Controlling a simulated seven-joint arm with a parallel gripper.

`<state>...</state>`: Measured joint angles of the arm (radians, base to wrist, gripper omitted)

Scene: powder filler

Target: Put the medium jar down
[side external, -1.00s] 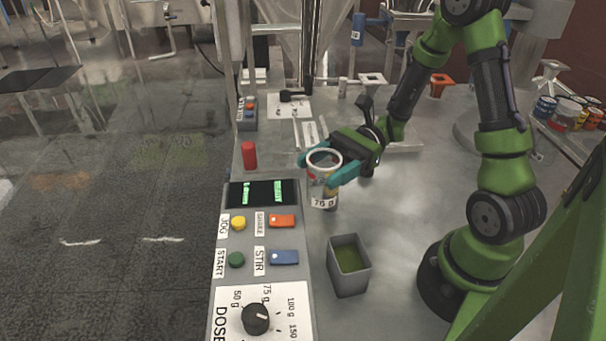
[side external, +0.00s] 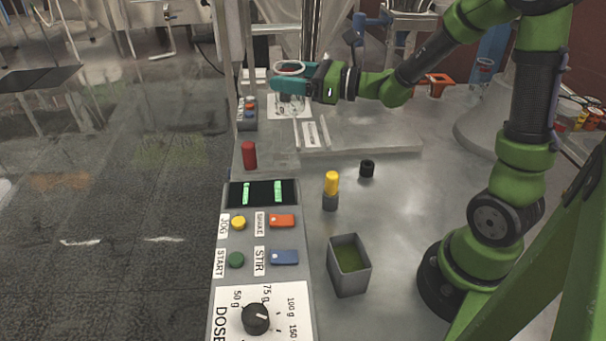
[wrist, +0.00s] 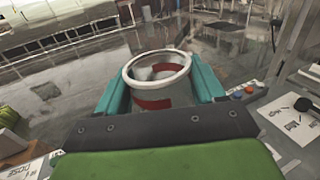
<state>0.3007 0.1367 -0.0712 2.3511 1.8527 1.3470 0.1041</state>
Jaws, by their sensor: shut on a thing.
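My gripper (side external: 290,84) is shut on the medium jar (wrist: 159,75), its teal fingers on either side of it. In the wrist view the jar is open-topped, with a white rim and red bands. In the side view its rim (side external: 289,66) shows above the fingers, and part of its body shows below them over a white printed sheet (side external: 278,112) at the back of the bench. I cannot tell whether its base touches anything.
A yellow-topped cylinder (side external: 331,188), a small black cylinder (side external: 367,168) and a square grey bin (side external: 349,272) stand on the bench (side external: 410,200). A red cylinder (side external: 249,155) stands by the control panel (side external: 229,300). Much of the bench's middle is bare.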

